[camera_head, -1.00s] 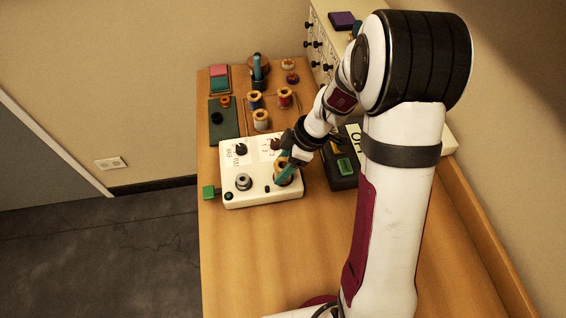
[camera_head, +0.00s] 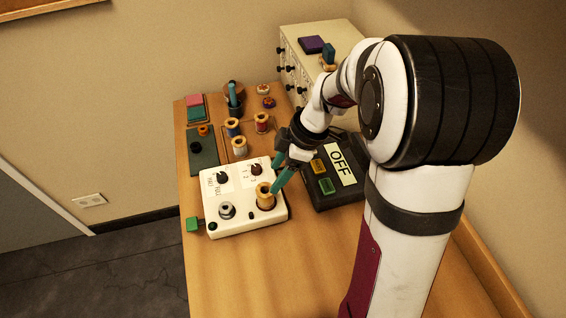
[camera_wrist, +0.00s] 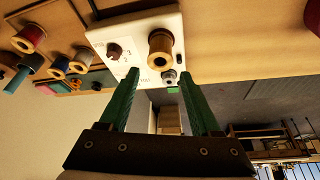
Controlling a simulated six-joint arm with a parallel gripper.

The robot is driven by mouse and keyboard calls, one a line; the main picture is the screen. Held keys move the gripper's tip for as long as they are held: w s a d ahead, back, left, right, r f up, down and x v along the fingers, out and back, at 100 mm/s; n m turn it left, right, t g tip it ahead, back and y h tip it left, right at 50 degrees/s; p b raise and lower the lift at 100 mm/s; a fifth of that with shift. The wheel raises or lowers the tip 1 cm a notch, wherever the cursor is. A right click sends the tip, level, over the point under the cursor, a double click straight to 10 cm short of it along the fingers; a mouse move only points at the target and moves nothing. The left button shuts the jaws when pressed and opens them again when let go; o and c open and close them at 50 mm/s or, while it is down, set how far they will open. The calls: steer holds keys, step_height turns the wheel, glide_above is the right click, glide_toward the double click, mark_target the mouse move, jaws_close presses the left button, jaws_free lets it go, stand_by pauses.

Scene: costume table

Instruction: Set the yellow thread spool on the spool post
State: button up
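The yellow thread spool (camera_head: 265,196) stands upright on the right front part of a white control box (camera_head: 241,221). It also shows in the wrist view (camera_wrist: 160,46), beyond my fingertips. Any spool post under it is hidden by the spool. My gripper (camera_head: 275,175) is open, with its two teal fingers just above and behind the spool in the head view. In the wrist view my gripper (camera_wrist: 160,73) has its fingers spread with nothing between them, and the spool appears clear of them.
A silver knob-like piece (camera_head: 227,211) and dark knobs are on the box. Several other spools, such as a red one (camera_head: 262,123), stand behind it. A black box (camera_head: 335,191) marked OFF is at right. The wooden table (camera_head: 300,260) is clear in front.

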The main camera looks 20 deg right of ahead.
steer(key=v, duration=0.3)
steer(key=shift+f, duration=0.1)
stand_by(0.3)
steer(key=s+a+r+m+h, duration=0.1)
steer(key=s+a+r+m, duration=0.1)
steer(key=s+m, duration=0.8)
steer(key=s+a+r+m+g+h, duration=0.1)
steer(key=s+a+r+m, duration=0.1)
steer(key=s+m, duration=0.8)
steer(key=s+a, duration=0.1)
steer(key=s, duration=0.1)
steer(key=shift+s+g+h, duration=0.3)
steer(key=shift+s, duration=0.1)
